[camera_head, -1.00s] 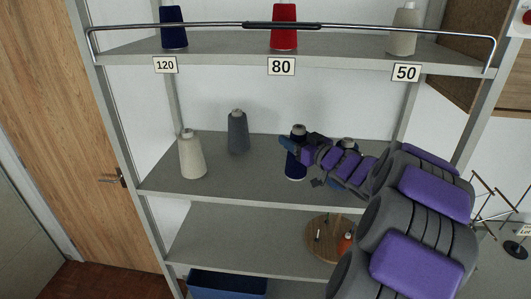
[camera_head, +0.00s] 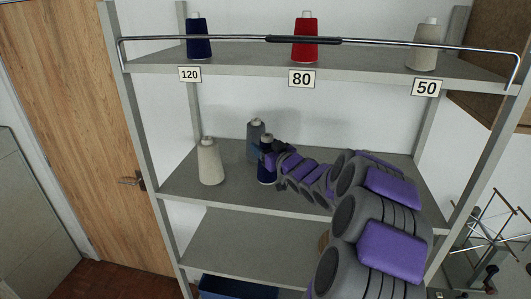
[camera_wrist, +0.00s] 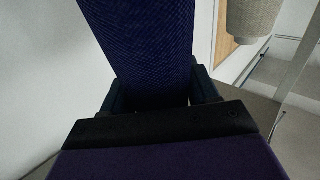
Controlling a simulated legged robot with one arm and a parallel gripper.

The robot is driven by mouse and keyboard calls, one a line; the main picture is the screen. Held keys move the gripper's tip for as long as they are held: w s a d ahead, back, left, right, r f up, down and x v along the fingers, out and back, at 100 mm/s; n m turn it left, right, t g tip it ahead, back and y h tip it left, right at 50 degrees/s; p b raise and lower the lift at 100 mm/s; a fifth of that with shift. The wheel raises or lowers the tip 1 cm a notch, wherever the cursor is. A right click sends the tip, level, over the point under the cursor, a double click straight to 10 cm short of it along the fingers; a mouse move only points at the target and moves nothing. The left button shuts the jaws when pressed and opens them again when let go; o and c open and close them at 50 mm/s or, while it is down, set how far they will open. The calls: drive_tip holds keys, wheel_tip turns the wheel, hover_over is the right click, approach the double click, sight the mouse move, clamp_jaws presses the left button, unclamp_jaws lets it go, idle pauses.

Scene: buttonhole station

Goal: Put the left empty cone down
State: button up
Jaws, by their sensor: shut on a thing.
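My gripper (camera_head: 262,153) is shut on a navy blue cone (camera_head: 266,174), upright at the middle shelf (camera_head: 190,195). I cannot tell whether its base touches the shelf. The wrist view shows the navy cone (camera_wrist: 143,45) large between the jaws (camera_wrist: 160,98), its wound surface filling the middle. A grey cone (camera_head: 255,130) stands just behind the held one, partly hidden by it. A cream cone (camera_head: 210,163) stands to the left, apart from the held cone. No cone is visibly bare.
The top shelf (camera_head: 370,75) holds a navy cone (camera_head: 199,37) over label 120, a red cone (camera_head: 305,40) over 80 and a beige cone (camera_head: 425,45) over 50. A metal rail (camera_head: 180,37) runs along its front. A blue bin (camera_head: 235,288) is below.

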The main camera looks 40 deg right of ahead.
drive_tip(key=shift+a+f, duration=0.2)
drive_tip(key=shift+f, duration=0.4)
drive_tip(key=shift+a+f, duration=0.2)
drive_tip(key=shift+f, duration=0.35)
drive_tip(key=shift+s+d, duration=0.1)
drive_tip(key=shift+d, duration=0.05)
drive_tip(key=o, duration=1.4)
drive_tip(key=shift+d+f, duration=0.15)
drive_tip(key=shift+d, duration=0.05)
drive_tip(key=shift+c, duration=0.2)
drive_tip(key=shift+a, duration=0.15)
drive_tip(key=s+a+b, duration=0.1)
drive_tip(key=s, duration=1.1)
drive_tip(key=shift+w+a, duration=0.1)
